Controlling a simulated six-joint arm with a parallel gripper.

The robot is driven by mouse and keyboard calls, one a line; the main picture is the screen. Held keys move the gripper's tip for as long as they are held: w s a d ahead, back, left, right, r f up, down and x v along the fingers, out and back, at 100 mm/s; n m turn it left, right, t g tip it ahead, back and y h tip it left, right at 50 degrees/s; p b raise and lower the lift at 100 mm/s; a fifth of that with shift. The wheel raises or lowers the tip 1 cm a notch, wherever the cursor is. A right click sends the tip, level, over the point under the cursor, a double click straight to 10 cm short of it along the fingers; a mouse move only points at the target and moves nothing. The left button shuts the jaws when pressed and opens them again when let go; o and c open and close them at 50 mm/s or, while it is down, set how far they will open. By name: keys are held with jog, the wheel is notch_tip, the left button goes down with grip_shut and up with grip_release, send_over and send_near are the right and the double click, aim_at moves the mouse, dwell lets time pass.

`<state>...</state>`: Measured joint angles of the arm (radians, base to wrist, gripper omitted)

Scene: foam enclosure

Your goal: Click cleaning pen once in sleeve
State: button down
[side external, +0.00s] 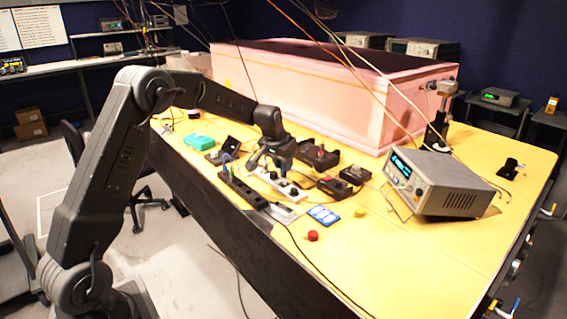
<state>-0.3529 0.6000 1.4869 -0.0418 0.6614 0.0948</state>
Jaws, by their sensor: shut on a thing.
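My gripper (268,164) points down over the row of small devices near the left edge of the yellow table (440,262). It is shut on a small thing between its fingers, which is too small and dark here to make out. I cannot tell the cleaning pen or its sleeve apart from the parts around the fingertips. A white block with black knobs (280,184) is just below and right of my gripper. A long black block with holes (242,190) is just below and left of it.
Black boxes (317,157) stand right of my gripper. A teal case (200,141) lies to the left. A blue card (323,215) and red cap (313,236) lie in front. A grey instrument (440,183) and pink foam enclosure (300,85) stand farther away. Cables hang overhead.

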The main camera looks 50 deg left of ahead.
dwell(0.6)
jog(key=shift+r, duration=2.95)
